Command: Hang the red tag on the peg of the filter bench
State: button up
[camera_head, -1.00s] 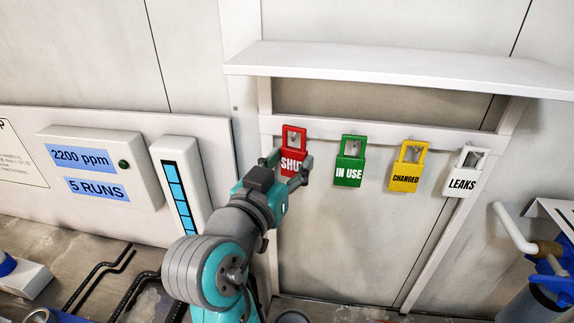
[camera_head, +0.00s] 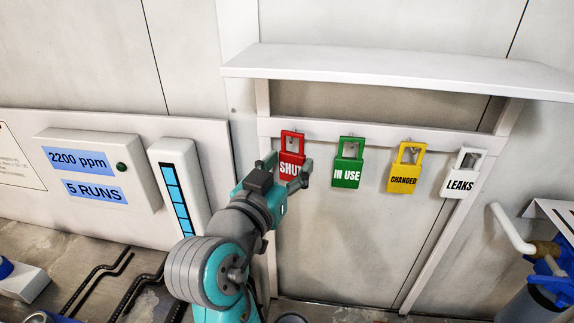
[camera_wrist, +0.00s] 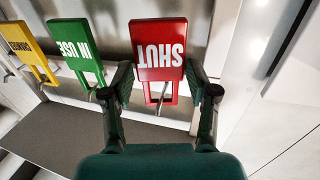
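The red tag (camera_head: 291,145), marked SHUT, hangs at the left end of the white rail, its loop at the peg. It also shows in the wrist view (camera_wrist: 159,45), upside down, with the peg (camera_wrist: 160,97) visible within its loop. My gripper (camera_head: 288,166) is at the tag, one finger on each side of its lower part. In the wrist view, my gripper's fingers (camera_wrist: 158,72) stand apart near the tag's side edges; contact is hard to judge. The right finger partly covers the tag's lower right corner in the head view.
Green (camera_head: 347,172), yellow (camera_head: 402,180) and white (camera_head: 461,186) tags hang along the rail (camera_head: 325,128) to the right. A white shelf (camera_head: 400,72) juts out above. A panel with a blue bar gauge (camera_head: 180,195) stands close left of my arm.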

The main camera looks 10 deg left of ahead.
jog(key=shift+o, duration=0.9)
jog(key=shift+s, duration=0.1)
